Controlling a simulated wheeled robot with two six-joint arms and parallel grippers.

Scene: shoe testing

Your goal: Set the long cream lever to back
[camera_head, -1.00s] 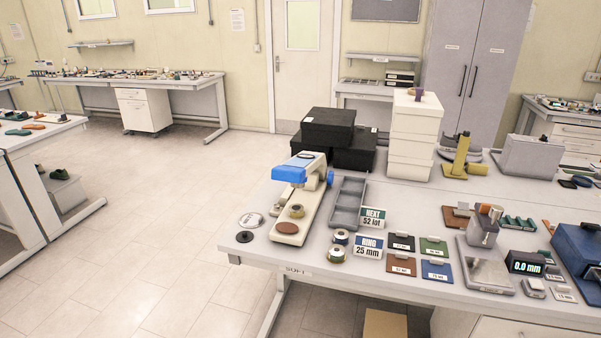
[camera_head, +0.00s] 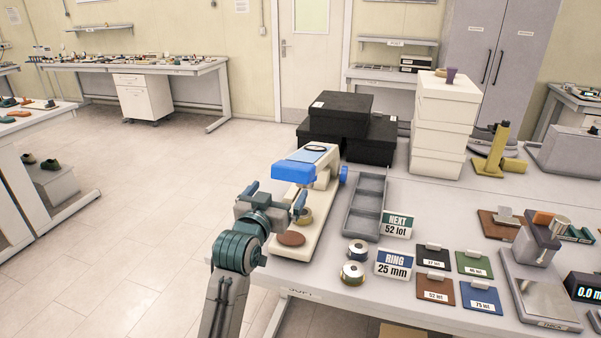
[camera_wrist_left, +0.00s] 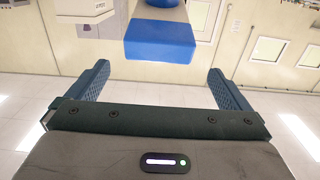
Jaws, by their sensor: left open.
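A cream bench machine (camera_head: 322,172) with a blue front block (camera_head: 300,166) stands at the near left corner of the table. No separate long cream lever can be told apart from its cream body in the head view. My left gripper (camera_head: 277,194) is open and empty, just in front and left of the blue block, partly covering the machine's near side. In the left wrist view the blue block (camera_wrist_left: 160,42) lies ahead, beyond the open left gripper (camera_wrist_left: 158,72), with no finger touching it. My right gripper is not in view.
A grey divided tray (camera_head: 365,205) stands right of the machine, with black boxes (camera_head: 340,113) behind. The floor left of the table is clear.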

